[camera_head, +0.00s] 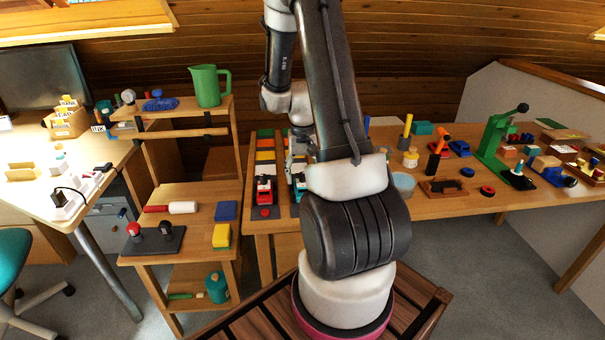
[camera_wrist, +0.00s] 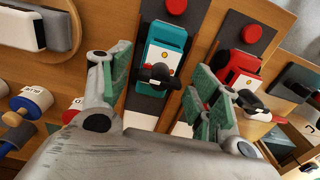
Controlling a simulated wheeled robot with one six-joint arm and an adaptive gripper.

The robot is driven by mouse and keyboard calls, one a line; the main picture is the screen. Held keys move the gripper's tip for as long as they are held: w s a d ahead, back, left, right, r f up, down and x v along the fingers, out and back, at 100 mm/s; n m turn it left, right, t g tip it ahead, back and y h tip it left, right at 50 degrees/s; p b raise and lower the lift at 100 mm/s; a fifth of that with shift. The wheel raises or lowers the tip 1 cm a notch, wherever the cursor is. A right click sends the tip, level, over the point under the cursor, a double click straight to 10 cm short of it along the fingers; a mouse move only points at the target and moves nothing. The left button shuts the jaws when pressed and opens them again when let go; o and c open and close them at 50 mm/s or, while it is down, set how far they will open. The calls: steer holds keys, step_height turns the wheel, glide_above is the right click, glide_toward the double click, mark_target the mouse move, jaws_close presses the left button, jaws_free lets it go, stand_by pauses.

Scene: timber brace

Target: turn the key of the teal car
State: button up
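The teal car (camera_wrist: 166,45) lies on a dark strip in the wrist view, with a red round button (camera_wrist: 177,7) beyond it. A black key-like piece (camera_wrist: 158,74) sits at its near end. My gripper (camera_wrist: 160,80) is open, with its green-padded fingers apart on either side of the car's near end and nothing held between them. I cannot tell whether a finger touches the key. In the head view the teal car (camera_head: 299,186) is partly hidden behind my arm.
A red car (camera_wrist: 238,70) on a neighbouring strip lies close to the right finger; it also shows in the head view (camera_head: 264,190). A wooden shelf (camera_head: 190,193) stands to the left. A long workbench (camera_head: 520,197) with tools and blocks extends right.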

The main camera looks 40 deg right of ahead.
mark_target(303, 175)
steer(key=shift+r, duration=0.1)
step_height(303, 175, up, 12)
stand_by(0.5)
stand_by(0.5)
steer(key=s+a+r+n+t, duration=0.4)
steer(key=s+a+r+n, duration=0.2)
steer(key=s+a+r, duration=0.8)
steer(key=shift+s+a+n, duration=0.4)
steer(key=shift+s+a, duration=0.2)
steer(key=shift+s, duration=0.8)
